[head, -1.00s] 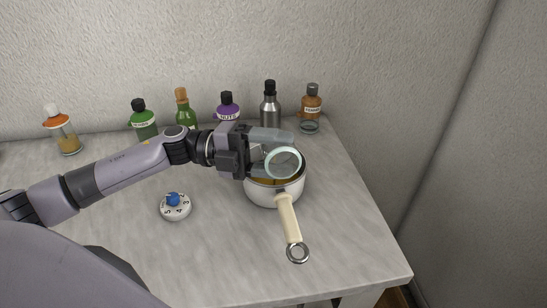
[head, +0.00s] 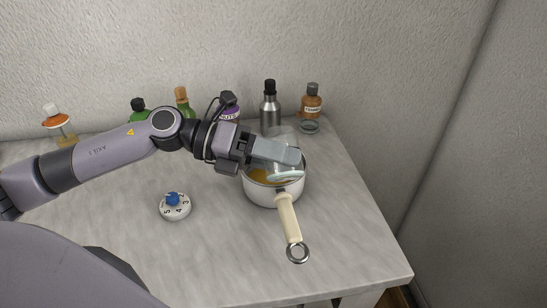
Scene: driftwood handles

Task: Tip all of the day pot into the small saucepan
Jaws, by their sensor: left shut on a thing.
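The small saucepan (head: 272,195) is white with a cream handle pointing to the front, and stands on the counter. Amber liquid (head: 259,175) shows inside it at the left. My left gripper (head: 284,154) is shut on a clear glass pot (head: 283,133), which I take to be the day pot, over the saucepan. The pot is tipped steeply, its pale rim (head: 286,176) low at the pan's opening. The fingers cover its middle, and I cannot tell whether liquid is left in it. My right gripper is not in view.
A steel bottle (head: 270,105), an orange-brown bottle (head: 311,102) and several other bottles line the wall at the back. A white dial with a blue knob (head: 174,204) lies left of the saucepan. The counter's (head: 350,230) right front is clear.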

